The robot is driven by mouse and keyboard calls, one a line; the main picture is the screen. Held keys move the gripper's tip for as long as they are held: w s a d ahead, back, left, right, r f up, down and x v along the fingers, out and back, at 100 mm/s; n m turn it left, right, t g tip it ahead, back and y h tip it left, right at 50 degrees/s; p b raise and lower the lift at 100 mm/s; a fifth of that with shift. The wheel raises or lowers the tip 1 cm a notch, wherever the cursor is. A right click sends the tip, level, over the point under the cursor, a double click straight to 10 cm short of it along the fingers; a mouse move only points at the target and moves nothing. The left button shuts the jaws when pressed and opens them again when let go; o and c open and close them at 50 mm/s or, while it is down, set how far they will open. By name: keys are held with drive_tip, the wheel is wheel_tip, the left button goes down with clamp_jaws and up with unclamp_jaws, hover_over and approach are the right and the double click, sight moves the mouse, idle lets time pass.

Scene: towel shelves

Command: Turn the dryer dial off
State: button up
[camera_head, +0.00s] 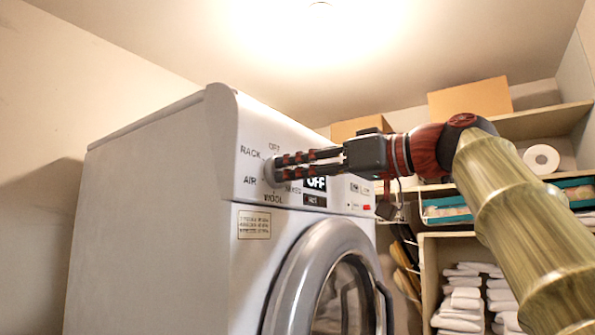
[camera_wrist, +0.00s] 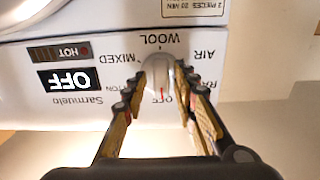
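The white dryer (camera_head: 150,200) stands at the left with a labelled control panel. Its round grey dial (camera_head: 270,172) sits among the words RACK, AIR, WOOL and MIXED; it also shows in the wrist view (camera_wrist: 160,70), where the panel is upside down. A red mark on the dial lies on the side of a partly covered label that seems to read OFF. My gripper (camera_head: 278,168) reaches the panel from the right. In the wrist view its fingers (camera_wrist: 160,88) are apart, one on each side of the dial. Whether they touch it is unclear.
A black OFF box (camera_head: 315,184) and a HOT box sit beside the dial on the panel. The round dryer door (camera_head: 285,290) is below. Shelves with white towels (camera_head: 465,300), a paper roll (camera_head: 541,159) and cardboard boxes (camera_head: 470,98) stand at the right.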

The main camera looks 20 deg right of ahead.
drive_tip(key=shift+o, duration=0.5)
drive_tip(key=shift+s, duration=0.1)
drive_tip(key=v, duration=1.2)
drive_tip(key=shift+a, duration=0.1)
